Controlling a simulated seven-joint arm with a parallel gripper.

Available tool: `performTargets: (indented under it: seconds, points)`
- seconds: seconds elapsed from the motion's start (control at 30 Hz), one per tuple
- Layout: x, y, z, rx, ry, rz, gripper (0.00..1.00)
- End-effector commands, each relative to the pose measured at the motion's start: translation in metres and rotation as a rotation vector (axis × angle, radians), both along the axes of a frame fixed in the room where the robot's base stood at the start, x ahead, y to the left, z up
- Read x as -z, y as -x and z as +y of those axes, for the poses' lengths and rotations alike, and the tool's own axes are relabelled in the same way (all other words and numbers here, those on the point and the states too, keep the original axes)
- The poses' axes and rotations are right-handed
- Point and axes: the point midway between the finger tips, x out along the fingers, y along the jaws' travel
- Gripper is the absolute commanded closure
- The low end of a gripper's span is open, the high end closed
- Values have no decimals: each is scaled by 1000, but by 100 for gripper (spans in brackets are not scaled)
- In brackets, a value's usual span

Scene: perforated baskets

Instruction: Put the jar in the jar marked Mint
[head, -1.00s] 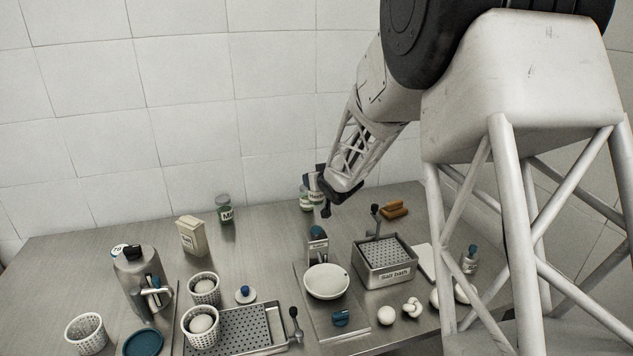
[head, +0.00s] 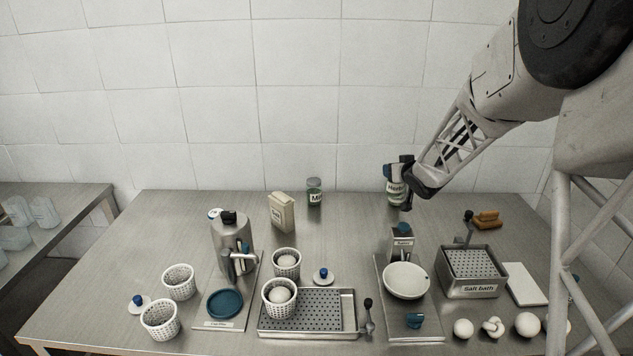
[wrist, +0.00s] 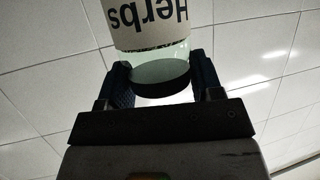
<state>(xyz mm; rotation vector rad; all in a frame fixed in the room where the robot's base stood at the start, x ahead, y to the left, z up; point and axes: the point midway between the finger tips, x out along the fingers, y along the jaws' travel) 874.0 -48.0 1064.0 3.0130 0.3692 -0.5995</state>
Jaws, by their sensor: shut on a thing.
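My gripper (head: 401,172) is at the back right of the table, with its fingers around a clear jar labelled Herbs (head: 396,188). In the wrist view the jar's printed label (wrist: 150,18) appears upside down, and its dark round end (wrist: 160,74) sits between the two blue-padded fingers (wrist: 162,85). I cannot tell whether the jar touches the table. A glass jar (head: 315,192) with a dark lid and a label reading "Mi", the rest hard to read, stands upright at the back, left of my gripper and apart from it.
A beige carton (head: 281,213) stands left of the Mi jar. A steel dispenser (head: 232,242), perforated baskets (head: 179,281) and a perforated tray (head: 318,312) are nearer. A white bowl (head: 407,281) and the Salt bath box (head: 470,288) are at right. The back between the two jars is clear.

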Motion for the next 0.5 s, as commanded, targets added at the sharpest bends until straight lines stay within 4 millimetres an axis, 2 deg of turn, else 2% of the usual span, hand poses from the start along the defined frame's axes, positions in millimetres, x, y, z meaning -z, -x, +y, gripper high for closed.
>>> performTargets:
  seconds: [0.27, 0.5]
  points:
    - [-17, -2, 70, -210, 2, 0, 69]
    - [-29, 11, 146, -451, 0, 0, 69]
